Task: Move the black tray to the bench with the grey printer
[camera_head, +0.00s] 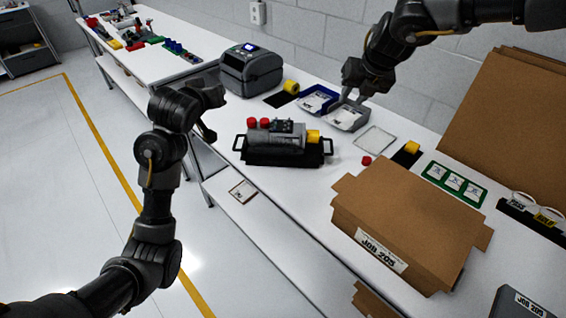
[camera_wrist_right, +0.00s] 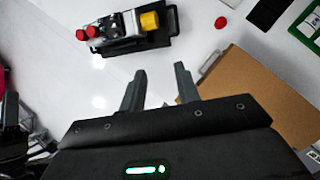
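The black tray (camera_head: 283,157) lies on the white bench in the middle of the head view, with a handle at each end. It carries a grey cylindrical motor with two red caps and a yellow end. It also shows at the top of the right wrist view (camera_wrist_right: 128,46). The grey printer (camera_head: 251,70) stands on a white bench top behind and left of the tray. My right gripper (camera_head: 348,99) is open and empty, above and behind the tray, near the small bins; its two fingers show apart in the right wrist view (camera_wrist_right: 158,88). My left gripper (camera_head: 208,134) hangs left of the tray, apart from it; its fingers are unclear.
A cardboard box (camera_head: 408,215) stands right of the tray. A blue bin (camera_head: 318,98) and a grey bin (camera_head: 348,117) sit behind it. A yellow roll (camera_head: 291,87) is beside the printer. Small coloured parts (camera_head: 135,40) lie on the far-left bench. Floor at left is clear.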

